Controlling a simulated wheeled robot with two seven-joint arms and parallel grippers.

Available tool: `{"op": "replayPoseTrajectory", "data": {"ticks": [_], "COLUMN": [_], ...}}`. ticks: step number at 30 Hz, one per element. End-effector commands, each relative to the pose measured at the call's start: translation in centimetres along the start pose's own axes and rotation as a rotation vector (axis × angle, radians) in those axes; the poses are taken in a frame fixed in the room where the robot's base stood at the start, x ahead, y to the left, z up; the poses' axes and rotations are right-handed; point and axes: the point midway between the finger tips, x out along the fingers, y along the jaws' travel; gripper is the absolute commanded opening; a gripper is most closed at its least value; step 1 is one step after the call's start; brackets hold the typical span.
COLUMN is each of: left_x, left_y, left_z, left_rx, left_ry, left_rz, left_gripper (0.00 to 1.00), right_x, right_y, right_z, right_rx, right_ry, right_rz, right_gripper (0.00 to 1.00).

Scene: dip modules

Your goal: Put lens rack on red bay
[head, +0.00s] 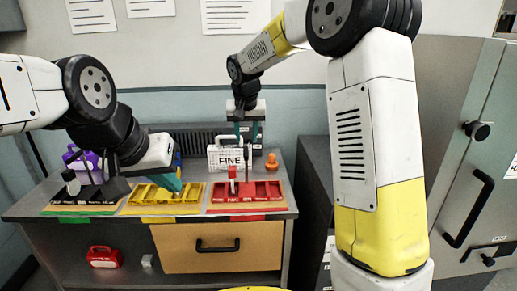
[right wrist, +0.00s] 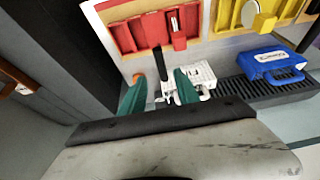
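I cannot tell for sure which object is the lens rack. The red bay (head: 222,211) is on the right of the bench and holds a red compartmented tray (head: 262,192), also in the right wrist view (right wrist: 128,38). A small red and white piece (head: 232,176) stands upright on it. My right gripper (head: 247,134) is open, pointing down above the back of the bench by a white case marked FINE (head: 226,158). In the right wrist view its teal fingers (right wrist: 160,92) are apart, with the white case (right wrist: 203,74) beside the right one. My left gripper (head: 169,183) is low over the yellow tray; its opening is unclear.
A yellow tray (head: 150,203) is left of the red one, with a black tray (head: 78,197) and purple item (head: 82,158) further left. An orange piece (head: 272,162) stands at back right. A blue case (right wrist: 277,66) is behind. A red case (head: 104,257) is on the lower shelf.

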Motion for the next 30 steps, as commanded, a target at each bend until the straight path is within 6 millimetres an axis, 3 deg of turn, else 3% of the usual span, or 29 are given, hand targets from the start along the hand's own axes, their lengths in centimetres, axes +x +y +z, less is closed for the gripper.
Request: {"op": "replayPoseTrajectory", "data": {"ticks": [5, 9, 15, 18, 22, 26, 30], "left_x": [0.0, 0.0, 0.0, 0.0, 0.0, 0.0, 0.0], "left_y": [0.0, 0.0, 0.0, 0.0, 0.0, 0.0, 0.0], "left_z": [0.0, 0.0, 0.0, 0.0, 0.0, 0.0, 0.0], "left_rx": [0.0, 0.0, 0.0, 0.0, 0.0, 0.0, 0.0], "left_ry": [0.0, 0.0, 0.0, 0.0, 0.0, 0.0, 0.0], "left_rz": [0.0, 0.0, 0.0, 0.0, 0.0, 0.0, 0.0], "left_gripper": [0.0, 0.0, 0.0, 0.0, 0.0, 0.0, 0.0], "right_x": [-5.2, -10.1, -14.9, -16.2, -16.7, -16.7, -16.7], "right_y": [4.0, 7.9, 11.8, 12.8, 13.4, 13.5, 13.5], "right_z": [2.9, 7.8, 16.4, 20.7, 25.0, 27.4, 28.1], "right_rx": [0.011, 0.01, 0.004, -0.002, -0.007, -0.014, -0.016], "right_ry": [0.016, 0.037, 0.082, 0.107, 0.135, 0.152, 0.157], "right_rz": [-0.033, -0.073, -0.127, -0.149, -0.169, -0.18, -0.183], "right_gripper": [0.38, 0.38, 0.38, 0.38, 0.38, 0.38, 0.38]}}
